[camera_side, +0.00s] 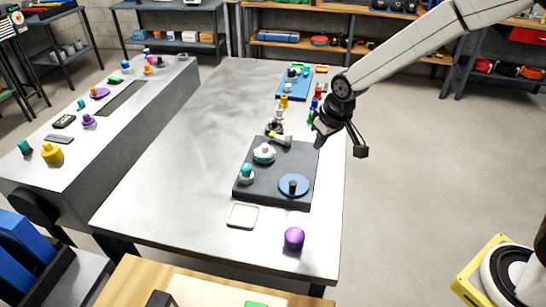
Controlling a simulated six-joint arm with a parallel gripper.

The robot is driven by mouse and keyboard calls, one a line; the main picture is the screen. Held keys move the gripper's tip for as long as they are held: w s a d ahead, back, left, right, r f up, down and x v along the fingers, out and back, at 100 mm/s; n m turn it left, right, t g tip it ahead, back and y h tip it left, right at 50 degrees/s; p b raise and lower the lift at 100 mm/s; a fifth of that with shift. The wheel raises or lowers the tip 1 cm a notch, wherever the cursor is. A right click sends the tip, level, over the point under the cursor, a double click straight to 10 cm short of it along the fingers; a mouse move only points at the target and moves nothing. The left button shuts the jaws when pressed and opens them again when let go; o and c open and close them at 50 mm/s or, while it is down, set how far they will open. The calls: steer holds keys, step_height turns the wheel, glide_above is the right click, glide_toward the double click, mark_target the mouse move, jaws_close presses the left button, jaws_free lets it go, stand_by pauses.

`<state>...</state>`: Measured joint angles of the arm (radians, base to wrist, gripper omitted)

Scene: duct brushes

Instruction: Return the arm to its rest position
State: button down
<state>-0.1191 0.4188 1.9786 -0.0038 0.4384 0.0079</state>
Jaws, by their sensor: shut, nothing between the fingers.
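My gripper (358,142) is shut and empty. It hangs in the air by the right edge of the long grey table (180,135), at the end of my pale arm that comes in from the upper right. In the picture it is right of a dark board (250,192) on the table. The board bears a white round part (264,153), a teal-topped part (246,172) and a blue disc with a dark knob (293,184). Nothing visibly touches the gripper.
A purple knob (294,238) and a small white tray (242,215) are near the table's front. Several small coloured parts and a blue mat (287,87) lie farther back. A second bench (70,170) is at left.

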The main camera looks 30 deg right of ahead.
steer(key=s+d, duration=0.2)
steer(key=s, duration=0.7)
steer(key=s+d+m+g, duration=0.1)
steer(key=s+d, duration=0.2)
steer(key=s, duration=0.5)
steer(key=shift+s+d+f, duration=0.15)
steer(key=shift+s+d, duration=0.1)
steer(key=shift+s, duration=0.15)
